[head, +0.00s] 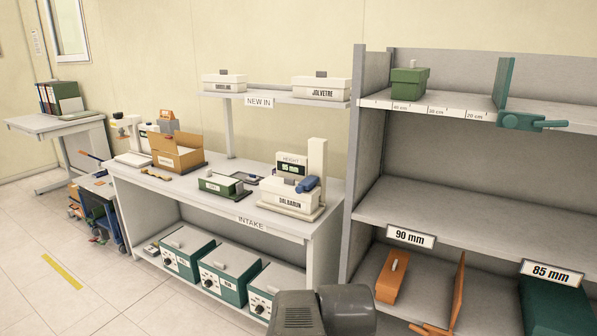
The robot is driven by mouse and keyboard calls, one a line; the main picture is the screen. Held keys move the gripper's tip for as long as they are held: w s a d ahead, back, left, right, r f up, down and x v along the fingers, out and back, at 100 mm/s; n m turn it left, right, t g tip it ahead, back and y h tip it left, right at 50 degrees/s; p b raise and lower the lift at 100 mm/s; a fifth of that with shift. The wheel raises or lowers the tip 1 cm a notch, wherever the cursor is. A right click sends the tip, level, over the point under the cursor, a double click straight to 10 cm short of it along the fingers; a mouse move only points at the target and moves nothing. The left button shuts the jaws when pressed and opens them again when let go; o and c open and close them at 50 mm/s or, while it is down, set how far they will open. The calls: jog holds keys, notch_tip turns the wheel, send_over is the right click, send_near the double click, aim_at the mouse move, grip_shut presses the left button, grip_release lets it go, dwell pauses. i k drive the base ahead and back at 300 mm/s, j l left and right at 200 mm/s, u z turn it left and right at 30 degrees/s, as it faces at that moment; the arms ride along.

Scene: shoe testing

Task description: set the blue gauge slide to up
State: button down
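A height gauge with a white upright column (317,162) stands at the right end of the intake bench. A small screen marked "HEIGHT" (291,166) is on it. A blue part (307,185), which looks like the gauge slide, sits low by the column, well below its top. A white box labelled "DALBARUN" (288,198) is at the gauge's base, just below the blue part. Whether the blue part touches the box I cannot tell. My gripper is not in view; only grey parts of my arm show at the bottom centre.
The intake bench (224,213) also holds an open brown carton (178,156) and a green-and-white box (220,184). A shelf marked "NEW IN" (275,97) hangs above. A grey rack (355,150) stands close on the gauge's right.

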aim_at(308, 184)
jog(key=i+l, duration=0.15)
jog(key=i, duration=0.25)
jog(key=i+l+u, duration=0.15)
jog(key=i, duration=0.2)
jog(key=i+l, duration=0.15)
jog(key=i, duration=0.25)
jog(key=j+u, duration=0.05)
